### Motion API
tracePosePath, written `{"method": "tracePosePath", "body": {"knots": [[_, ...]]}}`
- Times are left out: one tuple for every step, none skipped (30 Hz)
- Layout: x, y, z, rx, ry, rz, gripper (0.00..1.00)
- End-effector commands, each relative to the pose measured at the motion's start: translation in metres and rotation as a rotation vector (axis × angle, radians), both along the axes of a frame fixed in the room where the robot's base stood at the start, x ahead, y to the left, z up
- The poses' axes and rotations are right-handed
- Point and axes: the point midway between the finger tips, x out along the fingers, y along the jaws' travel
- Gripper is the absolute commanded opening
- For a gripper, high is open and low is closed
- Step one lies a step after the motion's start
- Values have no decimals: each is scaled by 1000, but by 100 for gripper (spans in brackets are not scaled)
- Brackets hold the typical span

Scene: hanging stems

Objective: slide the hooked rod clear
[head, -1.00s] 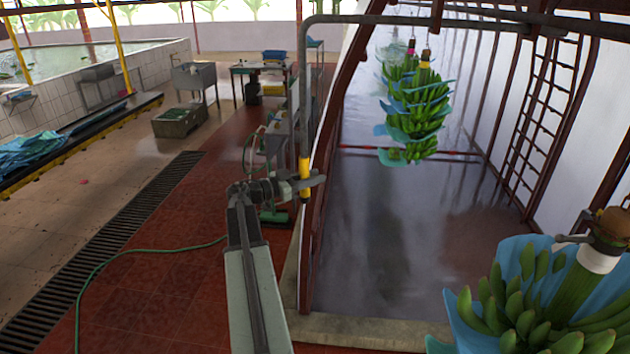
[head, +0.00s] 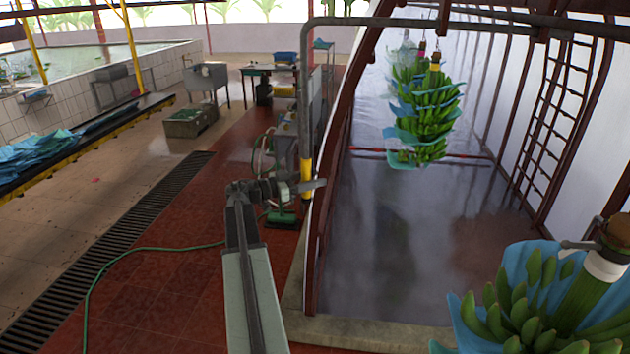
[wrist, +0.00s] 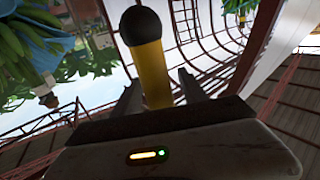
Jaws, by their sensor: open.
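The hooked rod (head: 304,100) is a dark grey upright length with a bend at its top. Below it is a yellow grip (head: 306,168), and in the wrist view the yellow grip (wrist: 153,75) ends in a dark rounded tip. My gripper (head: 312,186) is at the yellow grip in the head view. In the wrist view the two fingers of my gripper (wrist: 159,90) stand apart, one on each side of the yellow part. I cannot tell whether either finger touches it.
Banana stems with blue sheets hang behind right (head: 425,115) and near the lower right (head: 535,300). A dark red frame post (head: 335,150) stands close to the rod. A green hose (head: 150,248) lies on the floor at left. The grey floor at right is clear.

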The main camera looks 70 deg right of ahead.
Motion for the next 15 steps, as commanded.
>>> {"method": "tracePosePath", "body": {"knots": [[6,5,0,0,0,2,50],[10,8,0,0,0,3,50],[16,14,0,0,0,4,50],[20,18,0,0,0,4,50],[25,22,0,0,0,4,50],[31,27,0,0,0,4,50],[35,31,0,0,0,4,50],[39,35,0,0,0,4,50],[44,39,0,1,-1,4,50],[47,41,0,1,-1,3,50],[49,44,0,1,-1,3,50],[51,46,0,1,-1,1,50],[52,47,0,1,-1,1,50],[53,48,0,1,-1,1,50],[54,49,0,1,-1,0,50]]}}
